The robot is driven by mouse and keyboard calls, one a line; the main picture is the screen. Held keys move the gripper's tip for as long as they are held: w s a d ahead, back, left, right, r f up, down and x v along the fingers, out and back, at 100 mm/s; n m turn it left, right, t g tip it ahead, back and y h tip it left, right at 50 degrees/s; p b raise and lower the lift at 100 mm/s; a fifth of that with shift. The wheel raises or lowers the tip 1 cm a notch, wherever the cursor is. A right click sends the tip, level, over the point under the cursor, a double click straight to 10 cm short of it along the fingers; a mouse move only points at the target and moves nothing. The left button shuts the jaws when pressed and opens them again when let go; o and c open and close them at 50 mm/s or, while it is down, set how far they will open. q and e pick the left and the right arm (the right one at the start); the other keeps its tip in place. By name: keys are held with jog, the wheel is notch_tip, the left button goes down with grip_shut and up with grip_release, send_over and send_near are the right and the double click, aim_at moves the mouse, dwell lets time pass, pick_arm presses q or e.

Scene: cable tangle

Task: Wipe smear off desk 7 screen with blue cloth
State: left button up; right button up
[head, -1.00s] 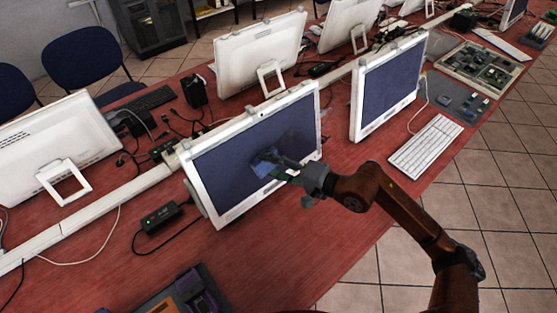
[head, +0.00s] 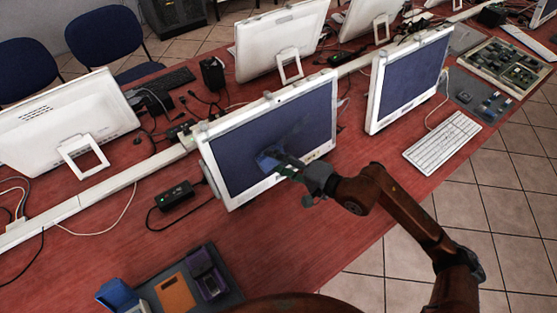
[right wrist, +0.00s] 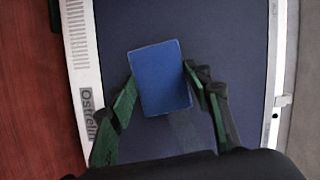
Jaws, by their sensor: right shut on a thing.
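The desk screen (head: 235,147) is a white-framed monitor with a dark blue display, standing at the middle of the red table in the head view. My right gripper (head: 285,167) is in front of its lower middle. It is shut on the blue cloth (head: 268,157), which is at the display; exact contact is hard to tell. In the right wrist view the cloth (right wrist: 160,78) is a flat blue block between the green fingers, over the dark display (right wrist: 225,35). A faint smudge (head: 297,132) shows up and right of the cloth. My left gripper is not in view.
A second white monitor (head: 408,75) and a keyboard (head: 442,142) stand to the right. A black adapter (head: 175,196) with cable lies left of the screen. A tray with a purple item (head: 207,272) and a blue item (head: 120,296) lies at the front. Bare table is between.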

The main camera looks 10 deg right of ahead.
jog(key=shift+s+d+r+p, duration=0.1)
jog(key=shift+s+d+r, duration=0.2)
jog(key=shift+s, duration=0.6)
jog(key=shift+s+d+r+p, duration=0.15)
jog(key=shift+s+d, duration=0.3)
jog(key=shift+s, duration=0.45)
jog(key=shift+s+d+r+p, duration=0.1)
jog(key=shift+s+d+r, duration=0.2)
jog(key=shift+s, duration=0.6)
jog(key=shift+s+d+f, duration=0.1)
jog(key=shift+s+d+r, duration=0.15)
jog(key=shift+s+d, duration=0.1)
jog(key=shift+s, duration=0.4)
jog(key=shift+s+d+r, duration=0.15)
jog(key=shift+s+d, duration=0.1)
jog(key=shift+s, duration=0.35)
